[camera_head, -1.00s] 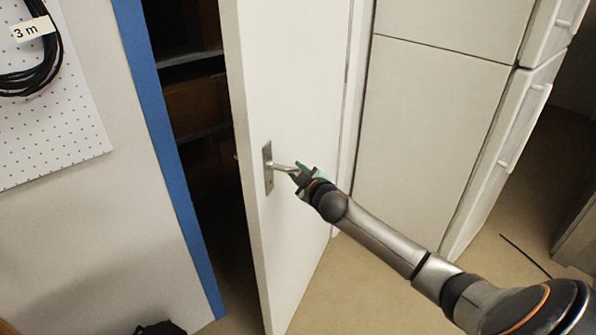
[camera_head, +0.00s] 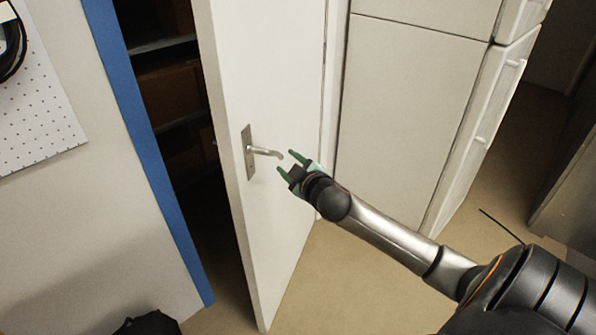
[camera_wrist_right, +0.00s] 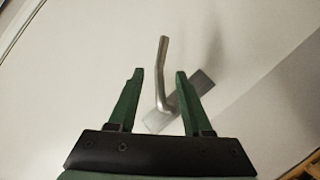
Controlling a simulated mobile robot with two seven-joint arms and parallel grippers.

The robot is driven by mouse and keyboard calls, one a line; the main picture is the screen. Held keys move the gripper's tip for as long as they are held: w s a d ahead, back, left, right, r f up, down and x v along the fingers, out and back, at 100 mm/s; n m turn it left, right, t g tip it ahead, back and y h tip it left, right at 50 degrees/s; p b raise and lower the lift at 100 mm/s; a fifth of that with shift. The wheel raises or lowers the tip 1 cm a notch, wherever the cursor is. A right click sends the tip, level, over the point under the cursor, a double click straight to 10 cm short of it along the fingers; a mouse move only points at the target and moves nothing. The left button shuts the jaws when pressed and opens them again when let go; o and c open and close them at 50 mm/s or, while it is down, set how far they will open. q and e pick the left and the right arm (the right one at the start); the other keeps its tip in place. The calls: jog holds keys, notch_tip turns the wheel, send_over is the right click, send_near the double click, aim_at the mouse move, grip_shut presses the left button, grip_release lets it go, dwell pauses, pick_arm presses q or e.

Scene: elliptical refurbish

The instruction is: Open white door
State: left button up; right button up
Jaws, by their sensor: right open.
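The white door (camera_head: 262,80) stands ajar, with a dark gap between its free edge and the blue door frame (camera_head: 140,140). Its metal lever handle (camera_head: 264,151) sticks out from a plate (camera_head: 248,152) near that edge. My right gripper (camera_head: 285,162) is open and empty, just right of the handle's tip and apart from it. In the right wrist view the handle (camera_wrist_right: 162,75) shows beyond and between the spread green fingers (camera_wrist_right: 155,95) of my right gripper. My left gripper is in neither view.
Shelves with brown boxes (camera_head: 168,92) show in the dark space behind the door. A tall white cabinet (camera_head: 410,100) stands to the right. A pegboard (camera_head: 35,120) hangs on the left wall. A black object (camera_head: 148,324) lies at the bottom left. Tan floor (camera_head: 340,285) is clear in front.

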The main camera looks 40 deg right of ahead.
jog(key=shift+v, duration=2.75)
